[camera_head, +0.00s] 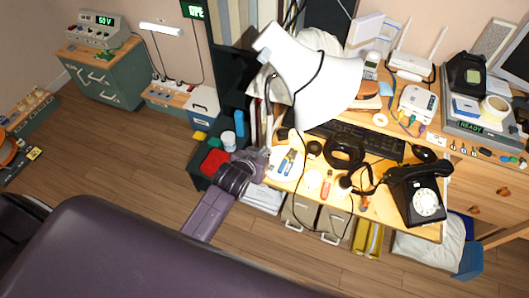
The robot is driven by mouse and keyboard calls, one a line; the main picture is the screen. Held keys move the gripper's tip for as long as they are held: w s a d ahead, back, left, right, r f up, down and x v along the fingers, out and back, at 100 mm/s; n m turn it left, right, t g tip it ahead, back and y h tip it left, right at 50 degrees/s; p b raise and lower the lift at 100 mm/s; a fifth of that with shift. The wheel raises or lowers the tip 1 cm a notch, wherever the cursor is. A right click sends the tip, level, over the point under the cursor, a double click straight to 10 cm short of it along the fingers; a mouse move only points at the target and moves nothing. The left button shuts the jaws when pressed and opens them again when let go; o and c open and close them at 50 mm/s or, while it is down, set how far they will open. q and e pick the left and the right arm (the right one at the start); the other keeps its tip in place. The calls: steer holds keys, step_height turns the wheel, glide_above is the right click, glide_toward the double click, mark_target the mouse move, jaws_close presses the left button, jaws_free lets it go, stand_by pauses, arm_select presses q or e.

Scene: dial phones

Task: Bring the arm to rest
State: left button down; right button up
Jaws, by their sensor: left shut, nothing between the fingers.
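My left arm (208,212) reaches up from the lower left. Its gripper (263,156) is shut and empty at the left edge of the wooden desk (395,182). It is close to a white paper with blue items (287,163), and I cannot tell whether it touches anything there. A black dial phone (420,193) with a white dial stands at the right front of the desk. My right gripper is out of view.
A large white lamp-like shape (325,92) hides part of the desk. A keyboard (355,138) and a black ring-shaped object (345,153) lie on it. A dark shelf with a red item (214,162) stands left of my gripper. The wooden floor (135,160) is open at left.

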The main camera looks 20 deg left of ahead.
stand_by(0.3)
arm_select(q)
steer(key=s+f+g+b, duration=0.1)
steer(key=s+f+g, duration=0.1)
steer(key=s+f, duration=0.6)
steer(key=s+a+f+m+g, duration=0.1)
steer(key=s+f, duration=0.3)
steer(key=f, duration=0.7)
steer(key=s+f+g+b, duration=0.1)
steer(key=s+f+g, duration=0.1)
steer(key=s+f, duration=0.65)
steer(key=s+a+f+g, duration=0.1)
steer(key=s+f, duration=0.3)
steer(key=s, duration=0.4)
steer(key=s+a+f+g, duration=0.1)
steer(key=s+f, duration=0.4)
steer(key=s, duration=0.4)
steer(key=s+a+f+m+g, duration=0.1)
steer(key=s+a+f+g, duration=0.1)
steer(key=s+f, duration=0.3)
steer(key=s, duration=0.4)
steer(key=shift+f+b, duration=0.2)
steer(key=shift+b, duration=0.1)
steer(key=shift+w, duration=0.1)
